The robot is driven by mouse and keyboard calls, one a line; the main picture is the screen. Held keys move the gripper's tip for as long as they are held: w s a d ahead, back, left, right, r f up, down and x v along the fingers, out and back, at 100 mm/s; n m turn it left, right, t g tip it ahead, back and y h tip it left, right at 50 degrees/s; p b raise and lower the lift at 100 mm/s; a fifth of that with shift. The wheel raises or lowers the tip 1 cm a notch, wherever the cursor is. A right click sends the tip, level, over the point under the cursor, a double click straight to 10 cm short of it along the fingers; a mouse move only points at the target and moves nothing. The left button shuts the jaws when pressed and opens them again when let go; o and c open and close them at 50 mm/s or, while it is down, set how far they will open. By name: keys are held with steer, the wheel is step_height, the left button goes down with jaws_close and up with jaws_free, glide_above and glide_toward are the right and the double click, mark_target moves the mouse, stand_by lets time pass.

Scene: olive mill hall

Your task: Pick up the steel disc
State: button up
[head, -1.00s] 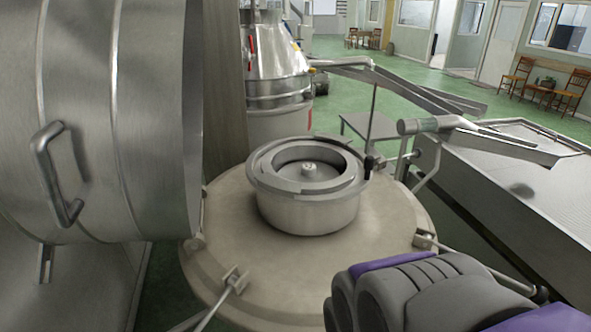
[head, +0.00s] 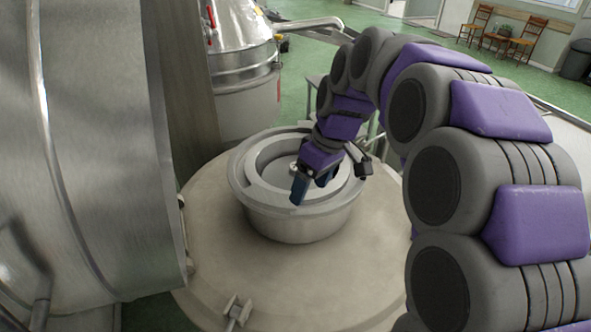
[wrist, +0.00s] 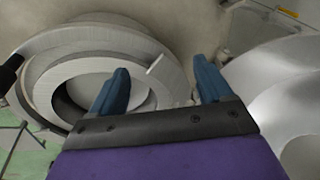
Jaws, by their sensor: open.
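The round steel piece (head: 255,160) with a stepped rim stands on a broad beige round lid (head: 215,235). A paler flat disc-like surface (head: 279,176) with a small centre knob lies inside the rim. I cannot tell which part is the loose steel disc. My gripper (head: 311,187) reaches down from the right over the front right of the rim, blue fingers open and empty. In the wrist view the rim (wrist: 100,40) fills the upper left. There my gripper (wrist: 161,68) has one finger over the ring and the other beyond its right edge. The knob is not seen there.
A large steel drum (head: 90,130) stands close on the left. A steel vessel (head: 243,70) rises behind, beside a brown post. A small dark-tipped fitting sits at the rim's right. Green floor and chairs (head: 473,24) lie far back.

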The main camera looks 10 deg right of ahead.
steer(key=w+d+r+n+t+y+p, duration=0.1)
steer(key=w+d+r+n+p, duration=0.2)
steer(key=w, duration=0.5)
steer(key=w+d+r+n+t+p, duration=0.15)
steer(key=w+d, duration=0.25)
steer(key=w, duration=0.4)
steer(key=shift+m+g, duration=0.25)
steer(key=shift+m, duration=0.1)
steer(key=p+x, duration=0.1)
steer(key=x, duration=1.5)
steer(key=shift+w+f+p, duration=0.2)
steer(key=shift+f+p, duration=0.05)
steer(key=shift+p, duration=0.1)
steer(key=shift+c, duration=0.2)
jaws_close()
steer(key=shift+r, duration=0.1)
